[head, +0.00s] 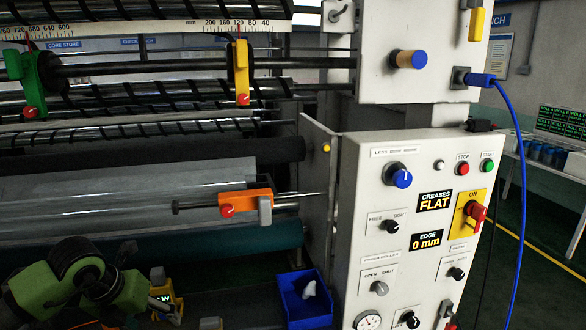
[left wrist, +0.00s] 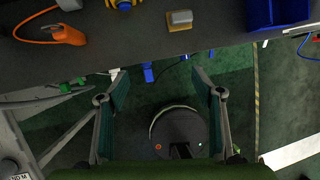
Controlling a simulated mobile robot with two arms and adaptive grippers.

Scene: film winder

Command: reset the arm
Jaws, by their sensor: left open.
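My left arm (head: 85,285), green with black joints, is folded low at the left of the head view, in front of the machine. Its fingers are hard to make out there. In the left wrist view my left gripper (left wrist: 158,73) is open, its two fingers wide apart. Nothing is between them; the dark green floor shows beyond. The gripper is apart from the grey bench (left wrist: 140,50) and the things on it. My right arm and gripper are not in view.
On the bench are a blue bin (head: 305,302) holding something white, a yellow device (head: 166,297), a grey block (left wrist: 180,20) and an orange-handled tool (left wrist: 66,35). The winder's control panel (head: 410,150) stands at right, with a blue cable (head: 519,150). A round dark base (left wrist: 180,130) is below.

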